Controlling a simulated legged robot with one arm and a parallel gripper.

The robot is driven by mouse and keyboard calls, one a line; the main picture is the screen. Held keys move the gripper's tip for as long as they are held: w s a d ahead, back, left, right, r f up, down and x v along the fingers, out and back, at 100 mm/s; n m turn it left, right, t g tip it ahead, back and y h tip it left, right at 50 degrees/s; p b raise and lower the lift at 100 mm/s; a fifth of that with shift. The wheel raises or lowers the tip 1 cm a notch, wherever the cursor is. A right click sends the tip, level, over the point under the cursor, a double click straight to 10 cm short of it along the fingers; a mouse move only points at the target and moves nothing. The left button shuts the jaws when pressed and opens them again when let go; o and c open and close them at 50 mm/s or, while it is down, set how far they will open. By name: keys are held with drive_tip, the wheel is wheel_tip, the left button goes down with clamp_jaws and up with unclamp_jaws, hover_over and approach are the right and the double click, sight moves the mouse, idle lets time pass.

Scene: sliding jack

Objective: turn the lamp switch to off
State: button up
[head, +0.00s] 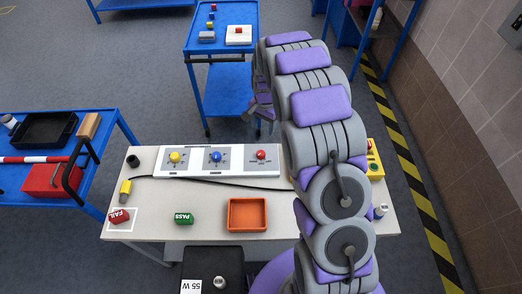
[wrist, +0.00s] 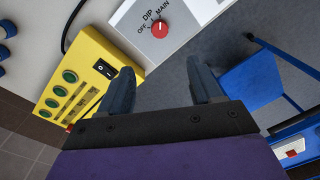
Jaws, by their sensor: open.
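The lamp switch is a red knob (wrist: 160,28) on a white panel (wrist: 190,12), with the labels OFF, DIP and MAIN around it in the wrist view. Its pale mark is turned toward the DIP and MAIN side; which one exactly is hard to tell. In the head view the red knob (head: 261,155) is the rightmost of three knobs on the white panel (head: 200,174). My gripper (wrist: 163,78) is open and empty in the wrist view. The knob lies beyond the gap between its fingertips, apart from both. In the head view my arm partly hides the gripper end.
A yellow box (wrist: 85,65) with green buttons and a black rocker is close to the left finger. An orange tray (head: 247,229), a green PASS block (head: 184,219) and a red FAIL block (head: 119,216) are on the table. A blue trolley (head: 229,87) stands behind it.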

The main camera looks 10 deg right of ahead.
sight(261, 153)
drive_tip(key=f+b, duration=0.1)
drive_tip(key=f, duration=0.5)
drive_tip(key=f+b, duration=0.1)
drive_tip(key=f, duration=0.4)
drive_tip(key=f+b, duration=0.1)
drive_tip(key=f, duration=0.5)
drive_tip(key=shift+w+a+f+b, duration=0.3)
drive_tip(key=c, duration=1)
drive_tip(key=shift+r, duration=0.1)
drive_tip(key=shift+c, duration=0.2)
